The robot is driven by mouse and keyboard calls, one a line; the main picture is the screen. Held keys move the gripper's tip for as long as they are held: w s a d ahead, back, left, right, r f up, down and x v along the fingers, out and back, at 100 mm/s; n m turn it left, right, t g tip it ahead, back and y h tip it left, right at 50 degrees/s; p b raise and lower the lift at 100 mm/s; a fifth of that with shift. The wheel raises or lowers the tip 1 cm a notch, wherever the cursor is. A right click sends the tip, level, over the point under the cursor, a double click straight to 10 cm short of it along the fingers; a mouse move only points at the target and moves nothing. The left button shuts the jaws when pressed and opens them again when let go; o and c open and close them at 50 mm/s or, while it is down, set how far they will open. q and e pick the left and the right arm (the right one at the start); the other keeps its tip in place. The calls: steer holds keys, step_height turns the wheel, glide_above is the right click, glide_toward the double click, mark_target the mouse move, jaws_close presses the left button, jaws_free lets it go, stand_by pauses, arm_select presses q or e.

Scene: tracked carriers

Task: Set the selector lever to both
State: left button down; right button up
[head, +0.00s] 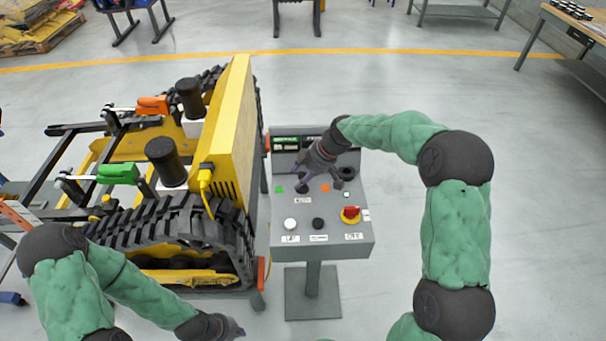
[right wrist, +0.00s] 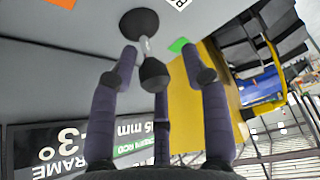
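The selector lever (right wrist: 153,75) is a dark ball knob on a short pale stem, rising from a round black base on the grey console. A green mark (right wrist: 178,45) and an orange mark (right wrist: 60,3) lie on either side of its base; in the head view the green mark (head: 280,189) is left, the orange mark (head: 325,188) right. My right gripper (right wrist: 160,58) is over the panel, fingers spread around the knob with visible gaps. In the head view this gripper (head: 322,178) largely covers the lever. My left gripper (head: 228,326) is low left, away from the console; its fingers are unclear.
The console (head: 360,240) also carries a white button (head: 290,224), a black button (head: 318,224) and a red knob (head: 351,214) near its front edge. A yellow tracked carrier (head: 228,120) stands close on the left. The floor to the right is clear.

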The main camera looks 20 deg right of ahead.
steer(key=shift+w+d, duration=0.1)
steer(key=shift+d, duration=0.05)
steer(key=shift+d+r, duration=0.25)
steer(key=shift+r, duration=0.3)
steer(key=v, duration=1.1)
steer(key=shift+f, duration=0.1)
